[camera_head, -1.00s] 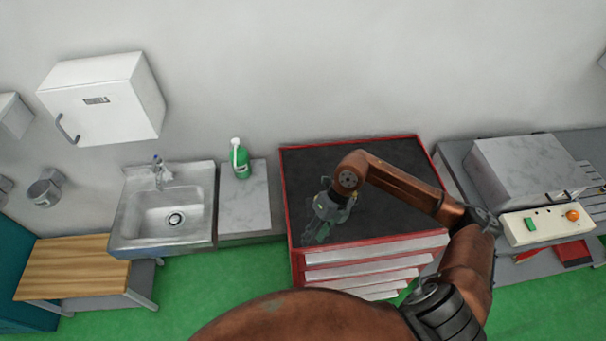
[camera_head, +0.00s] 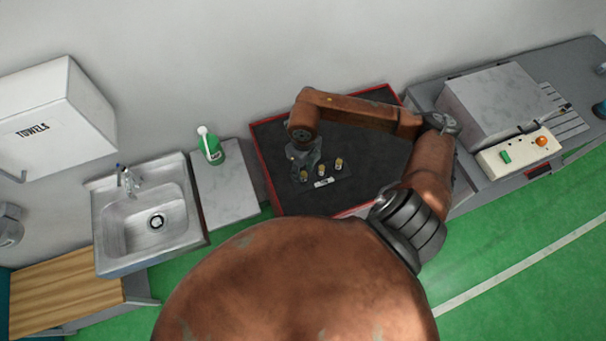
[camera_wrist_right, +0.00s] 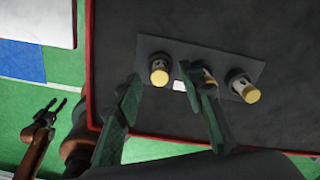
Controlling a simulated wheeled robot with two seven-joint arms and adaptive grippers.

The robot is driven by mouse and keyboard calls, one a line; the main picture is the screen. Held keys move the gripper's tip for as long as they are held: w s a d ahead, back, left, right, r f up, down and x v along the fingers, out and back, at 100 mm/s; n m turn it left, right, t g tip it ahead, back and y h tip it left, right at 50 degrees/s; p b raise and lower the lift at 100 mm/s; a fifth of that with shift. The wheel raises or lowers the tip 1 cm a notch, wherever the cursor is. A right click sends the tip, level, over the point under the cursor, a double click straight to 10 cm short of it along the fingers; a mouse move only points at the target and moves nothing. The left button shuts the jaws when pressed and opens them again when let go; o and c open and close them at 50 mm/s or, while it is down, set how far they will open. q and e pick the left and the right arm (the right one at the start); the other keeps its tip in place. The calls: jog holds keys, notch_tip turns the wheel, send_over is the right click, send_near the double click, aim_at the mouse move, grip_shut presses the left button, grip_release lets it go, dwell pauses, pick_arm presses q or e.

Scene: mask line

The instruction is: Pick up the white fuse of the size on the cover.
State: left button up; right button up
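Three fuses with pale bodies and yellow caps stand in a row on a dark plate (camera_wrist_right: 215,64): a left one (camera_wrist_right: 160,72), a middle one (camera_wrist_right: 209,77) partly hidden by a finger, and a right one (camera_wrist_right: 242,88). They also show in the head view. A small white label (camera_wrist_right: 180,85) on the plate is unreadable. My right gripper (camera_wrist_right: 160,76) is open and empty, its fingertips either side of the left fuse in the picture; contact is unclear. My left gripper (camera_wrist_right: 56,104) shows small in the right wrist view, fingers apart and empty.
The plate lies on the black top of a red-rimmed cabinet (camera_head: 375,150). A sink (camera_head: 150,215) and a green bottle (camera_head: 210,146) stand to the left. A grey box (camera_head: 495,105) and a panel with buttons (camera_head: 520,152) stand right.

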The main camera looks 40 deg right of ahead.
jog(key=shift+f, duration=1.25)
jog(key=c, duration=0.4)
pick_arm(q)
jog(key=shift+w+r, duration=0.35)
jog(key=shift+w, duration=0.2)
pick_arm(e)
grip_shut()
